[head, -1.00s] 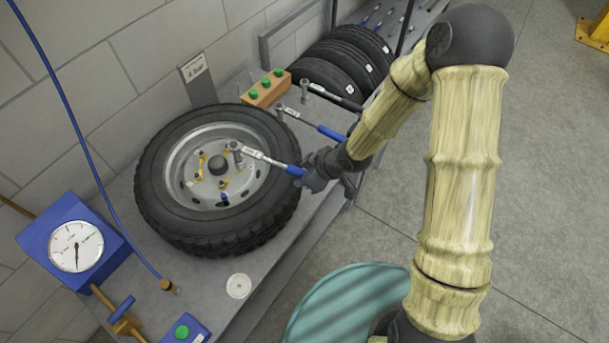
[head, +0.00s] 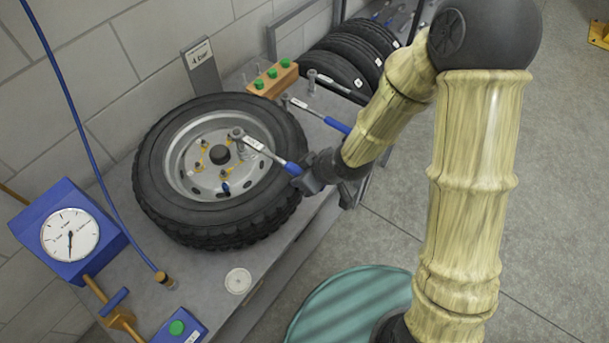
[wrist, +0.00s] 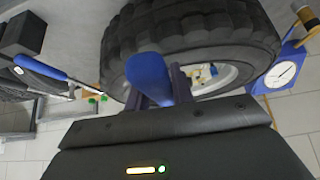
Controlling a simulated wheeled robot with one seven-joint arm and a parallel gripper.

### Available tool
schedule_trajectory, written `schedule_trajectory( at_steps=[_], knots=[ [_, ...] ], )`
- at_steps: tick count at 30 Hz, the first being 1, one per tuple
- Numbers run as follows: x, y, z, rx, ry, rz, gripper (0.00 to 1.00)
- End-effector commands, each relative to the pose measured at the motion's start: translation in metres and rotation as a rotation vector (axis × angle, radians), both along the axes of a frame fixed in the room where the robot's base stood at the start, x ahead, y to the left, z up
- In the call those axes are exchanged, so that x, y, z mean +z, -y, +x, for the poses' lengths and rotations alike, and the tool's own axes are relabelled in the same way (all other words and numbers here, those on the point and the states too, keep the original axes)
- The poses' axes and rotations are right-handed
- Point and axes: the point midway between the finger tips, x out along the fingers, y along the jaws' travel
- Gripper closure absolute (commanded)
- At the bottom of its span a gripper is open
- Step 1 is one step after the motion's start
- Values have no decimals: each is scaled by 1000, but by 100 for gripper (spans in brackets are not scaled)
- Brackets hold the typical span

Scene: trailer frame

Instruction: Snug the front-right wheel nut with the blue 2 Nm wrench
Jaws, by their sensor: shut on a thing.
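My gripper (head: 308,182) is shut on the blue handle of a torque wrench (head: 266,151), beside the tyre's right edge. The wrench reaches over the rim, and its socket head is at the right-hand nut position (head: 237,134) of the wheel. I cannot tell whether the socket is fully seated. The wheel (head: 205,222) lies flat on the bench, with several nuts around its dark hub (head: 220,154). In the wrist view the blue handle (wrist: 149,76) stands between the fingers, and the tyre (wrist: 190,35) fills the upper middle.
A second blue-handled wrench (head: 318,113) lies on the bench behind the gripper, near a wooden block with green tops (head: 272,79). A blue gauge box (head: 62,222) stands at left with a blue hose. Spare tyres (head: 336,65) stand at the back. Open floor lies to the right.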

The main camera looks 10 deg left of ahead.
Motion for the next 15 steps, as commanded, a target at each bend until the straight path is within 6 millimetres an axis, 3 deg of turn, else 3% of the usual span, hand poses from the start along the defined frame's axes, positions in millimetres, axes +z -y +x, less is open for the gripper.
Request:
schedule_trajectory(
  at_steps=[15],
  knots=[
    [1, -1, -2, -21, -5, -3, 100]
  ],
)
